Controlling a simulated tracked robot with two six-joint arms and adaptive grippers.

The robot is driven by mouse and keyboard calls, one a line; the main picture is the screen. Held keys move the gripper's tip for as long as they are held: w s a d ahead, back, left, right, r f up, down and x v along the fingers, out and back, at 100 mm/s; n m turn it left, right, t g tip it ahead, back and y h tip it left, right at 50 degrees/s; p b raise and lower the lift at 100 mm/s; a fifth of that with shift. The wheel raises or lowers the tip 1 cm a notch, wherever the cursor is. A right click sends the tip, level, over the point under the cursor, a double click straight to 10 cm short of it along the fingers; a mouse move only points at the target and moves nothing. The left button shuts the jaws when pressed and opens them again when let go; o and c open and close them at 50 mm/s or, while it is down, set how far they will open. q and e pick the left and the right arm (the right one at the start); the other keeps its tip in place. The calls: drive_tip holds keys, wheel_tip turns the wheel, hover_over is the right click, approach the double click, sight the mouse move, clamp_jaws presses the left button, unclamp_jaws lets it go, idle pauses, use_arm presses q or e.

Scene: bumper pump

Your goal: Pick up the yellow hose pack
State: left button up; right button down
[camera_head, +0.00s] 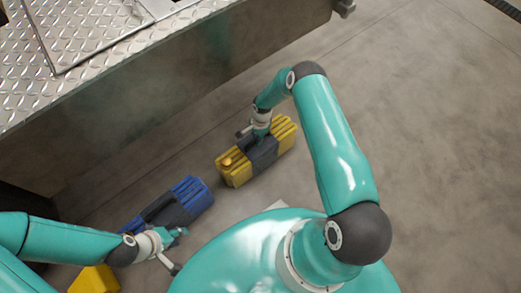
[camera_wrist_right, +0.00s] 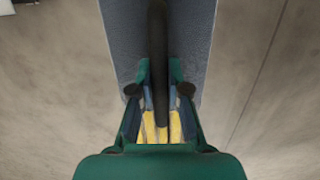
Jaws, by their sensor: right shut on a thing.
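The yellow hose pack (camera_head: 235,173) is a ribbed yellow case with a dark grey middle band and handle, in the middle of the head view. My right gripper (camera_head: 260,133) reaches down onto its top and is shut on its handle. In the right wrist view, the fingers (camera_wrist_right: 159,88) close around the dark bar of the handle, with yellow ribs (camera_wrist_right: 150,130) showing below. Whether the pack touches the floor I cannot tell. My left gripper (camera_head: 177,250) is open and empty, at the lower left near the blue pack.
A similar blue pack (camera_head: 190,196) stands on the floor left of the yellow one. Another yellow object (camera_head: 94,281) shows partly at the lower left edge. A large metal structure with a diamond-plate top (camera_head: 110,50) runs along the upper left. The floor (camera_head: 440,130) at right is clear.

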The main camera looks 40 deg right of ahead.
drive_tip(key=shift+w, duration=0.1)
drive_tip(key=shift+w+r, duration=0.1)
drive_tip(key=shift+w, duration=0.05)
idle(0.3)
